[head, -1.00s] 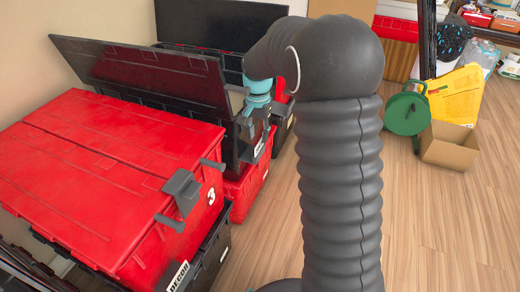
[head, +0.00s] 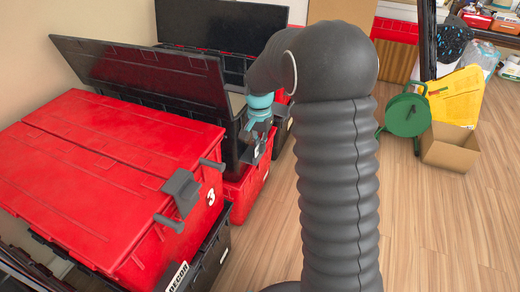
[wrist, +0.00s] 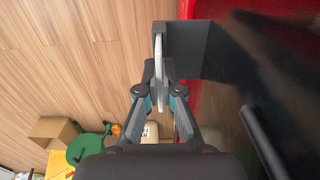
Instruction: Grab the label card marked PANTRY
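In the wrist view a thin white label card (wrist: 158,46) is seen nearly edge-on, next to a dark grey holder (wrist: 184,48) on a tote's side. My gripper (wrist: 160,72) has its two fingers drawn close together on either side of the card, and they look shut on it. The card still sits at its holder. In the head view my gripper (head: 258,128) is small, at the front of the black tote behind the near red one. A pale card (head: 258,152) shows just below it. Its lettering cannot be read in either view.
A red tote (head: 110,170) marked 3 stands at the near left, above a black tote (head: 210,262) with a DECOR card (head: 178,278). An open dark lid (head: 140,75) rises beside the gripper. A green reel (head: 404,114) and cardboard box (head: 450,148) stand right.

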